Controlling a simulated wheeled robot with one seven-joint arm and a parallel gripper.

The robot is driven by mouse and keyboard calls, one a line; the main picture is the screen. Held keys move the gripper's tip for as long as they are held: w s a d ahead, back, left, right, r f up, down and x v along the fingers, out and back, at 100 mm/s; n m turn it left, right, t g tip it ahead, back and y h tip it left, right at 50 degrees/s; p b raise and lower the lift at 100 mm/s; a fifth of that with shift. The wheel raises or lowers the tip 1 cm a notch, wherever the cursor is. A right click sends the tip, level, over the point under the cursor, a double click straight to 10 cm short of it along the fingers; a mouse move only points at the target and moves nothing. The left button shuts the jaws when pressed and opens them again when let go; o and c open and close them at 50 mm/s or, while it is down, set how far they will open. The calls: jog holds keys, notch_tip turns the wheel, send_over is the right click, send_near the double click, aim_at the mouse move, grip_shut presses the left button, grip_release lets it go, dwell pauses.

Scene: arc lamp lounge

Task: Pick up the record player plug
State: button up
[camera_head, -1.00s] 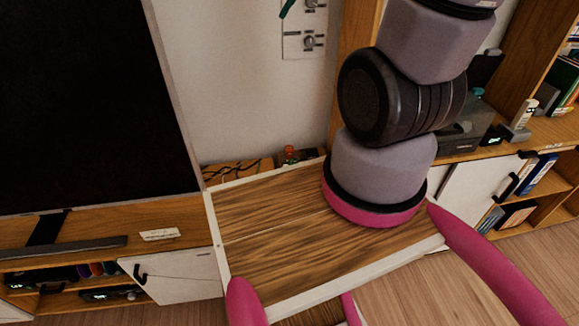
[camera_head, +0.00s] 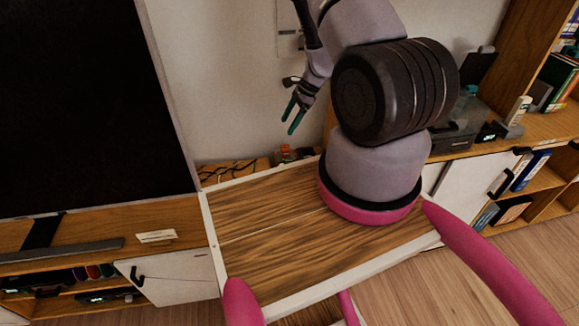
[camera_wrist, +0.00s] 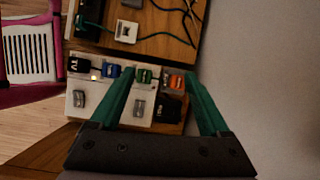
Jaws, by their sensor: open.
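My gripper (camera_head: 293,112) has green fingers, open and empty, hanging above the back of the wooden counter in the head view. In the wrist view my gripper (camera_wrist: 160,73) points at a white power strip (camera_wrist: 71,98) holding several plugs. A green plug (camera_wrist: 145,76) and an orange-red plug (camera_wrist: 174,82) show between the fingers. A blue plug (camera_wrist: 112,71) is left of them, partly by the left finger. A black plug (camera_wrist: 84,64) labelled TV is at the far left. Another black plug (camera_wrist: 170,108) with an unreadable label is nearer. I cannot tell which plug is the record player's.
Loose dark cables (camera_wrist: 178,12) and a small white square piece (camera_wrist: 125,32) lie on the wooden shelf beyond the strip. A grey wall (camera_wrist: 260,60) rises close on the right. A large dark TV screen (camera_head: 70,100) stands left.

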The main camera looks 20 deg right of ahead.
jog(key=m, duration=0.1)
send_near(290, 160)
jog(key=shift+g+h, duration=0.3)
jog(key=shift+h, duration=0.1)
jog(key=x, duration=0.4)
jog(key=shift+w+a, duration=0.2)
jog(key=shift+a, duration=0.2)
jog(key=x, duration=0.6)
jog(key=shift+f, duration=0.3)
grip_shut()
